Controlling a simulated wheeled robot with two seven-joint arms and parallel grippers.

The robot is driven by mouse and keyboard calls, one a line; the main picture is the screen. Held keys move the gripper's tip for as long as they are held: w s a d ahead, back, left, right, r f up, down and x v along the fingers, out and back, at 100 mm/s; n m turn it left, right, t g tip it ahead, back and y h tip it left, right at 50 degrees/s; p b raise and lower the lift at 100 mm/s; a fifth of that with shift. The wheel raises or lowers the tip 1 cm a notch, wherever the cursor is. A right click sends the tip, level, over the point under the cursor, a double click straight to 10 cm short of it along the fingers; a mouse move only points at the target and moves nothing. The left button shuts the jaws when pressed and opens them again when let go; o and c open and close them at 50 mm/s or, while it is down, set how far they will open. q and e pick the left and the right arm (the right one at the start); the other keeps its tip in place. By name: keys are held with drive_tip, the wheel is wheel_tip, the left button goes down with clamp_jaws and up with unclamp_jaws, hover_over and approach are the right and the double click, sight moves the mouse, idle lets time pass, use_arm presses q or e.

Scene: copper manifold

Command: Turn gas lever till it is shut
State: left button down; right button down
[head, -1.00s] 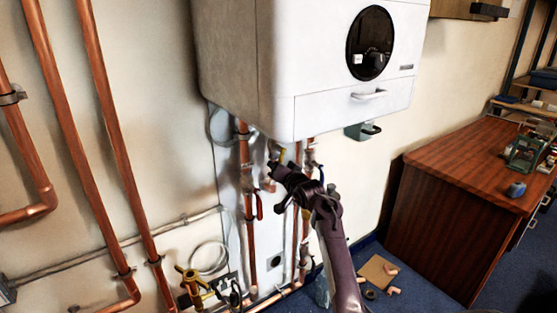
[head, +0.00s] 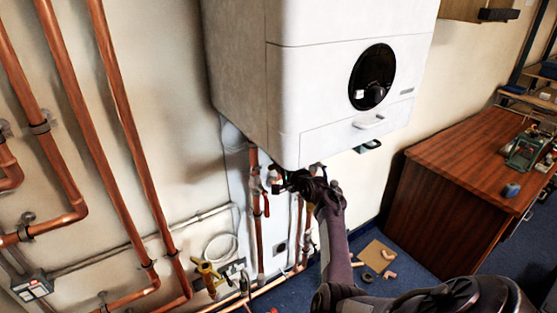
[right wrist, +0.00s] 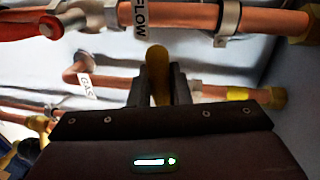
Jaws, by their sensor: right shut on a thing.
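The yellow gas lever (right wrist: 158,68) shows in the right wrist view between the two dark fingers of my right gripper (right wrist: 158,92). The fingers are shut on it. The copper gas pipe (right wrist: 215,93), tagged with a white GAS label (right wrist: 87,88), runs sideways behind it. The lever looks crosswise to the pipe in this view; its exact angle is hard to judge. In the head view, my right gripper (head: 285,181) is just under the white boiler (head: 345,80), among the copper pipes, and hides the lever. My left gripper is not in view.
A red lever (right wrist: 42,20) and a pipe labelled FLOW (right wrist: 140,18) lie close to the gripper. The boiler's underside is just above it. A brass valve (head: 207,275) sits lower left. A wooden desk (head: 455,165) stands right.

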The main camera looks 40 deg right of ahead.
drive_tip(key=shift+r+m+p, duration=0.4)
drive_tip(key=shift+m+p, duration=0.2)
drive_tip(key=shift+r, duration=0.1)
drive_tip(key=c, duration=1.4)
unclamp_jaws()
drive_tip(key=d+v, duration=0.1)
drive_tip(key=v, duration=0.6)
drive_tip(key=shift+s+a, duration=0.35)
drive_tip(key=shift+a, duration=0.1)
